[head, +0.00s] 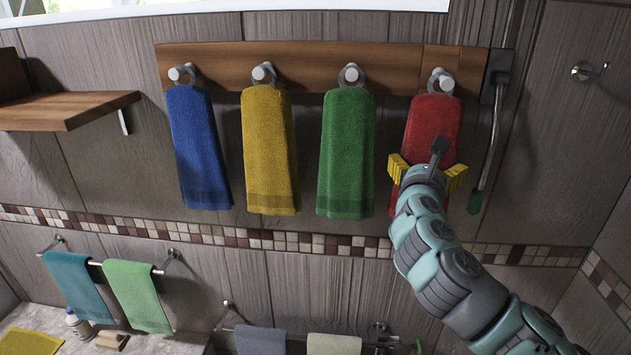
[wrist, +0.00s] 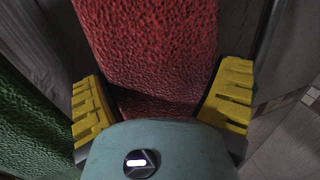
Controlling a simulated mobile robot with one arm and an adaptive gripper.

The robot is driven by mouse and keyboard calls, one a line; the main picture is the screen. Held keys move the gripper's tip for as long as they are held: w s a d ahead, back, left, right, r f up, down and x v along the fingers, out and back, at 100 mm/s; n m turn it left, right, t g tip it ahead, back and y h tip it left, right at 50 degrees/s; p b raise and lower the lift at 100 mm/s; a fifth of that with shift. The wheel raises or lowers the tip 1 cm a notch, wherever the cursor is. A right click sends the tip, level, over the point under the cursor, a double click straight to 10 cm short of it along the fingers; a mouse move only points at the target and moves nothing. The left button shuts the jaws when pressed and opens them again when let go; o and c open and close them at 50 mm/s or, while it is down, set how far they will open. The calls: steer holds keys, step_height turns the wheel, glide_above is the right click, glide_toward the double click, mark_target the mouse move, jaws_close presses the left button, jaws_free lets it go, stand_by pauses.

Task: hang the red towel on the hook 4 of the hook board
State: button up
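The red towel (head: 433,122) hangs by its loop at the rightmost hook, hook 4 (head: 441,80), of the wooden hook board (head: 310,62). My gripper (head: 428,168) is in front of the towel's lower half, with one yellow finger at each side edge. In the wrist view, my gripper (wrist: 163,95) has its fingers spread wide apart. The red towel (wrist: 150,45) passes between them, and neither finger visibly squeezes it. The towel's lower part is mostly hidden behind my gripper and arm.
Blue (head: 198,145), yellow (head: 268,150) and green (head: 346,150) towels hang on the other hooks. A green-tipped brush (head: 476,200) hangs close right of my gripper. A wooden shelf (head: 65,110) is at left; towel bars are below. The wall at far right is mostly clear.

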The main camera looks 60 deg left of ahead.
steer(key=shift+o, duration=0.6)
steer(key=shift+s+d, duration=0.1)
steer(key=v, duration=0.7)
steer(key=shift+f, duration=0.1)
